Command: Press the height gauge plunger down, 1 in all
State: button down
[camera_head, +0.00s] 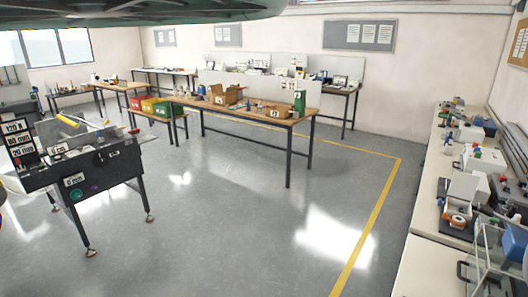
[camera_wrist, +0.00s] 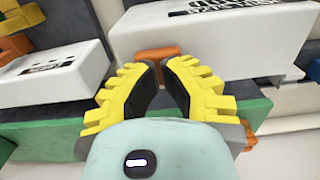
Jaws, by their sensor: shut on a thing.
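In the wrist view my gripper (camera_wrist: 162,72) has yellow stepped fingers with dark inner pads, close together at the tips. An orange piece (camera_wrist: 154,53) shows at and just beyond the fingertips, in front of a white box; the gripper appears shut on it. Its lower part is hidden by the fingers. I cannot tell whether this orange piece is the height gauge plunger, or whether it is pressed down. My gripper does not show in the head view, and I cannot make out the height gauge there.
In the wrist view a white box (camera_wrist: 235,45) with printed text stands just beyond the fingers, another white box (camera_wrist: 52,72) at left, and a green block (camera_wrist: 40,140) below. The head view shows a crowded right bench (camera_head: 425,262), a long wooden table (camera_head: 240,113) and open floor (camera_head: 250,215).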

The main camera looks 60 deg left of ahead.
jog(key=shift+r+p, duration=2.1)
jog(key=shift+r, duration=1.95)
